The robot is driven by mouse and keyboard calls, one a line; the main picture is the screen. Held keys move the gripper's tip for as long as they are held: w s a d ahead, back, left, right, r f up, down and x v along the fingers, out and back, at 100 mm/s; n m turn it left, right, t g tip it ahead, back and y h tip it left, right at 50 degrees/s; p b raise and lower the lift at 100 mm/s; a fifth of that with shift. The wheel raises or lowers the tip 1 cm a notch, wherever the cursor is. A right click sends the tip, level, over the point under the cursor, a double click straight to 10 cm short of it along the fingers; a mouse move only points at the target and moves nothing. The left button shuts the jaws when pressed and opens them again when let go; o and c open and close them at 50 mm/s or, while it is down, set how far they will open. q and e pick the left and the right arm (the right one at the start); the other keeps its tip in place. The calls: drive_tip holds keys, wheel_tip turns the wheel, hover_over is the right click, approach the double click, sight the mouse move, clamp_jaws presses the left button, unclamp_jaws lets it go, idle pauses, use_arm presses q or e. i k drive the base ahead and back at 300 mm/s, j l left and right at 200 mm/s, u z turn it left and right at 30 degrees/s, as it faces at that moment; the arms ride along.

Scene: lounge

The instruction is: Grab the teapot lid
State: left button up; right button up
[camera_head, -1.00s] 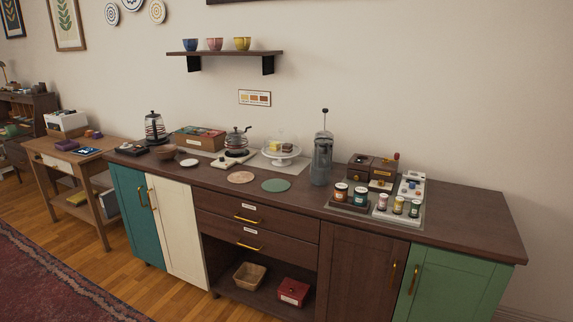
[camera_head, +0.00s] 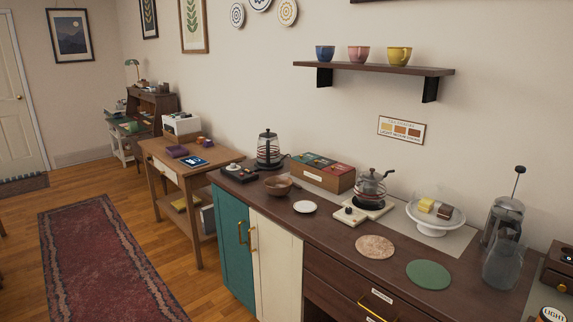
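A taller glass kettle (camera_head: 268,150) with a black lid and handle stands farther left. Neither of my grippers is in view.
A box of colored packets (camera_head: 322,177) stands left of the pot, and a white cake stand (camera_head: 433,224) right of it. A bowl (camera_head: 278,186), white saucer (camera_head: 305,207), and two round mats (camera_head: 375,247) (camera_head: 428,274) lie nearby. Glassware (camera_head: 503,265) stands at right.

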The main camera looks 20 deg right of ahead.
sight(371, 175)
drive_tip(key=i+j+u, duration=0.1)
drive_tip(key=i+u, duration=0.7)
drive_tip(key=i, duration=0.2)
drive_tip(key=i+z, duration=0.15)
drive_tip(key=i, duration=0.3)
drive_tip(key=i+j+z, duration=0.1)
drive_tip(key=z, duration=0.25)
drive_tip(key=i+j+z, duration=0.2)
drive_tip(key=z, duration=0.2)
drive_tip(key=j+z, duration=0.1)
drive_tip(key=z, duration=0.3)
drive_tip(key=j+z, duration=0.15)
drive_tip(key=z, duration=0.2)
drive_tip(key=j+z, duration=0.1)
drive_tip(key=z, duration=0.3)
drive_tip(key=j+z, duration=0.15)
drive_tip(key=z, duration=0.25)
drive_tip(key=k+j+z, duration=0.1)
drive_tip(key=z, duration=0.25)
drive_tip(key=k+j+z, duration=0.1)
drive_tip(key=z, duration=0.25)
drive_tip(key=k+j+z, duration=0.1)
drive_tip(key=z, duration=0.25)
drive_tip(key=j, duration=0.1)
